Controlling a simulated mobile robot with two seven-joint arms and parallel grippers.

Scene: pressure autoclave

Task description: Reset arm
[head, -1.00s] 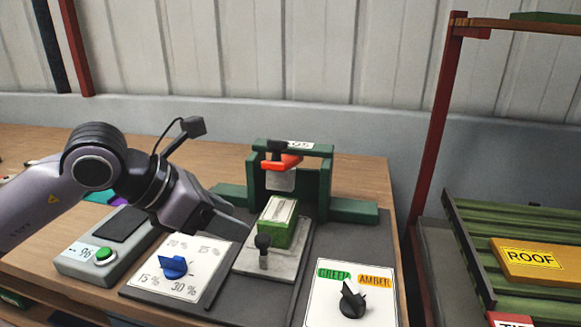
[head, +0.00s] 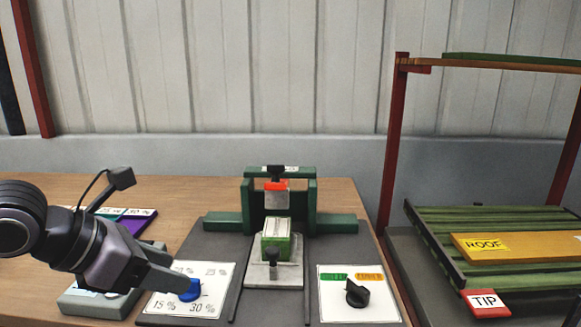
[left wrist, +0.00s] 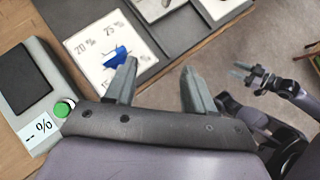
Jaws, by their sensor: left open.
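My left gripper (head: 172,281) is at the left of the head view, above the percent dial card (head: 222,302) and partly covering it. In the left wrist view its two fingers (left wrist: 158,88) are spread apart with nothing between them. The blue knob (head: 190,290) on the card lies just beyond the left finger and also shows in the left wrist view (left wrist: 115,55). I cannot tell the height of the fingers above the card. A second gripper, apparently my right one (left wrist: 255,77), shows at the right of the left wrist view with its fingers apart, away from the bench.
A green press (head: 309,205) holds a green block (head: 276,243) on a sliding plate. A black knob (head: 357,293) sits on the green/amber card. A grey box with a green button (left wrist: 62,109) is at left. A slatted rack (head: 490,225) stands at right.

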